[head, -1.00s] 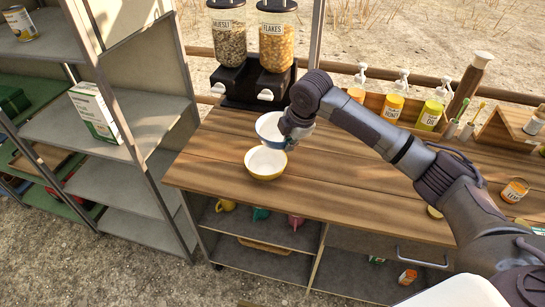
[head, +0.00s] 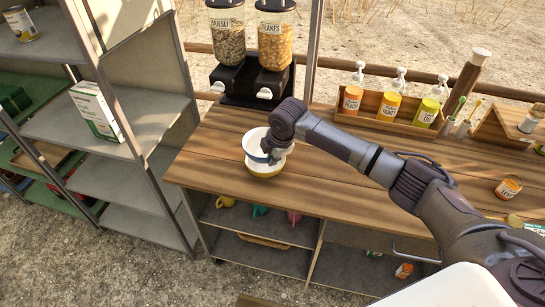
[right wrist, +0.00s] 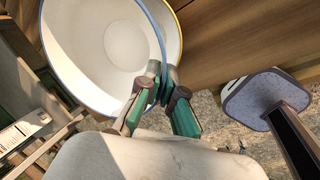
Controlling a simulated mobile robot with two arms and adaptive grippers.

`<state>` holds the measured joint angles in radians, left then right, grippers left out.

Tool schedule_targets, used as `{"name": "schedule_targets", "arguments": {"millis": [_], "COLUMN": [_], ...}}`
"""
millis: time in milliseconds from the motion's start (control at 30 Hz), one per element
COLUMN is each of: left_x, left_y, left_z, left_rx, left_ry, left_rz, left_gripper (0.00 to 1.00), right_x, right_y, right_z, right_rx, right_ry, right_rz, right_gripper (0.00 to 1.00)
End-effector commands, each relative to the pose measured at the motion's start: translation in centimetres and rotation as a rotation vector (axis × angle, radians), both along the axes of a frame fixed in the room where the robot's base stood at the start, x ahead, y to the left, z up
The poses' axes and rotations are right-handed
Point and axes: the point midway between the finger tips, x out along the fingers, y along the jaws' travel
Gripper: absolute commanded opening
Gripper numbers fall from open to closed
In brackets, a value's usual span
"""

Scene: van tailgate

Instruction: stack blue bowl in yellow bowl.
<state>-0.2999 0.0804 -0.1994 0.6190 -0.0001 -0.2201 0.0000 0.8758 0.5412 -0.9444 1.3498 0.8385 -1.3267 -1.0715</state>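The blue bowl (head: 254,143), white inside with a blue rim, is over the yellow bowl (head: 265,173) in the head view and hides most of its inside. My right gripper (head: 275,150) is shut on the blue bowl's rim at its right side. In the right wrist view the fingers (right wrist: 158,88) pinch the rim of the blue bowl (right wrist: 98,45), and the yellow rim of the yellow bowl (right wrist: 181,30) shows just beyond it. The blue bowl looks slightly tilted. I cannot tell whether the bowls touch.
The bowls are near the left front of the wooden counter (head: 340,185). Two cereal dispensers (head: 250,60) stand behind them. A bottle rack (head: 385,110) is at the back right. A grey shelf (head: 120,130) stands left. The counter's middle is clear.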

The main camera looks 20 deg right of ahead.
Motion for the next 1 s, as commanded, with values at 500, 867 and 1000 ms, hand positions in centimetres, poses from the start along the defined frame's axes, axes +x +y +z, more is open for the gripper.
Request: {"name": "schedule_targets", "arguments": {"millis": [500,867,1000], "left_x": [0.0,0.0,0.0], "left_y": [0.0,-0.1,-0.1], "left_z": [-0.1,0.0,0.1], "left_rx": [-0.001,-0.001,-0.001], "left_ry": [0.0,-0.001,-0.001], "left_rz": [-0.001,-0.001,-0.001], "left_gripper": [0.82,0.82,0.82], "right_x": [0.0,0.0,0.0], "right_y": [0.0,0.0,0.0], "right_z": [-1.0,-0.9,0.1], "right_rx": [0.0,0.0,0.0], "right_ry": [0.0,0.0,-0.002], "right_rz": [0.0,0.0,0.0], "right_gripper": [0.19,0.31,0.31]}}
